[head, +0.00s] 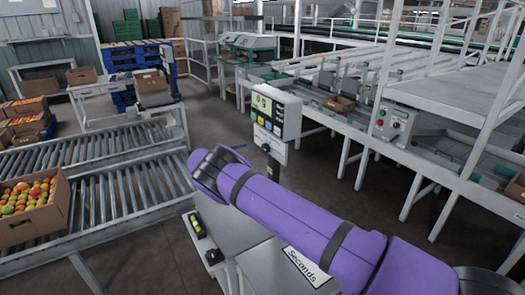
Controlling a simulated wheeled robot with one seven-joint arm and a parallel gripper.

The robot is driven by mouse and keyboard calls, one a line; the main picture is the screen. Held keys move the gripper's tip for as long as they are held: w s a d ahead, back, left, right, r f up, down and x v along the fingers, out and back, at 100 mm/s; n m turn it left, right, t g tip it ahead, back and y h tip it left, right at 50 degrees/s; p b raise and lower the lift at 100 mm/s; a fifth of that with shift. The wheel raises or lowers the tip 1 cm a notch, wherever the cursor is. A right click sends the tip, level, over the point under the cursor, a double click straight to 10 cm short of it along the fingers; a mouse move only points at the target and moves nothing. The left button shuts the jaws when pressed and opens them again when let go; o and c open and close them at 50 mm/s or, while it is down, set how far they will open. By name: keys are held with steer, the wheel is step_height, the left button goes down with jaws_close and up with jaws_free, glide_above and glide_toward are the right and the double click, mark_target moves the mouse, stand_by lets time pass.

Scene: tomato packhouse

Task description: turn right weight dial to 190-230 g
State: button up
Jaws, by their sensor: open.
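A grey control box (393,124) with small knobs and red and green buttons is mounted on the front of the sorting line at the right. Its dial markings and settings are too small to read, and I cannot tell which knob is the right weight dial. A scale display (275,113) with a lit greenish screen and coloured buttons stands on a post in the middle. My purple arm crosses the foreground from the lower right and ends near the centre left, below and left of the display. My gripper is not in view.
A roller conveyor (110,165) runs at the left, with a cardboard box (30,228) of tomatoes on it. A plate labelled "seconds" (306,265) lies beneath my arm. Open floor (330,195) lies between the display and the line.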

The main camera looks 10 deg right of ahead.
mark_target(263, 149)
steer(key=x, duration=0.8)
steer(key=shift+w+d, duration=0.1)
steer(key=shift+d, duration=0.25)
steer(key=c, duration=0.9)
